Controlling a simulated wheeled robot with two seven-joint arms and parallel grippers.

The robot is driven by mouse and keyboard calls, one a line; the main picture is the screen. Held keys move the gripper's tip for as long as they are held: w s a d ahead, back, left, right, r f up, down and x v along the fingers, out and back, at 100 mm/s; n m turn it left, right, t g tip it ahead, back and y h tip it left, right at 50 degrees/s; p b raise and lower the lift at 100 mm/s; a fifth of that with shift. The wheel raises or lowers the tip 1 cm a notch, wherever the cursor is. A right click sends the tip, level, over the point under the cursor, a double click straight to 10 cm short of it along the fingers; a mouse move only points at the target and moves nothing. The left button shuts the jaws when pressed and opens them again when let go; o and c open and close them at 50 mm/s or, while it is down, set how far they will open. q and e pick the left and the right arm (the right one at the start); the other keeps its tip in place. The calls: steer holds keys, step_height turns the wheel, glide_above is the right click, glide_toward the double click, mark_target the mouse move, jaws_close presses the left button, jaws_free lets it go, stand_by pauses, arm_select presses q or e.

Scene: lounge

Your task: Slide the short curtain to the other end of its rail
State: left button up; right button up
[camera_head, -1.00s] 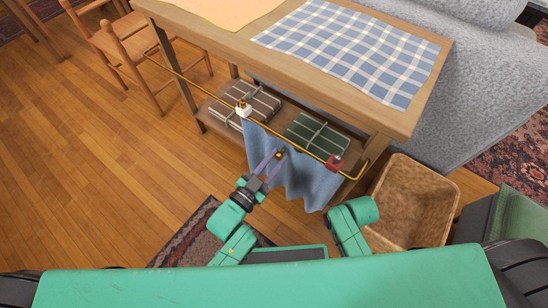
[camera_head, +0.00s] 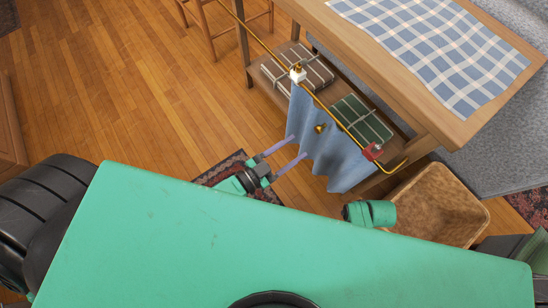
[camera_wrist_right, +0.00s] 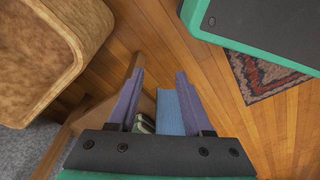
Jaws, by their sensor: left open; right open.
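The short blue curtain (camera_head: 330,150) hangs in folds from a brass rail (camera_head: 262,38) along the table's front. It covers the right-hand part of the rail, between a white piece (camera_head: 298,75) and a red piece (camera_head: 373,152). A brass knob (camera_head: 319,128) sits on the curtain. My left gripper (camera_head: 298,148) is open and empty, its fingertips near the curtain's left side, apart from the knob. My right gripper (camera_wrist_right: 159,75) is open in the right wrist view, with a strip of the blue curtain (camera_wrist_right: 170,112) beyond its fingers. Its fingers are hidden in the head view.
The wooden table (camera_head: 400,85) carries a checked cloth (camera_head: 440,45). Wrapped parcels (camera_head: 298,68) lie on its lower shelf. A wicker basket (camera_head: 440,205) stands right of the curtain, near a grey sofa (camera_head: 500,150). Chairs (camera_head: 205,25) stand at the far left.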

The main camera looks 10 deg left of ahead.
arm_select(q)
steer(key=v, duration=0.6)
arm_select(e)
steer(key=shift+s+d+f, duration=0.3)
steer(key=shift+s+f, duration=0.25)
steer(key=shift+f, duration=0.25)
arm_select(q)
steer(key=shift+s, duration=0.1)
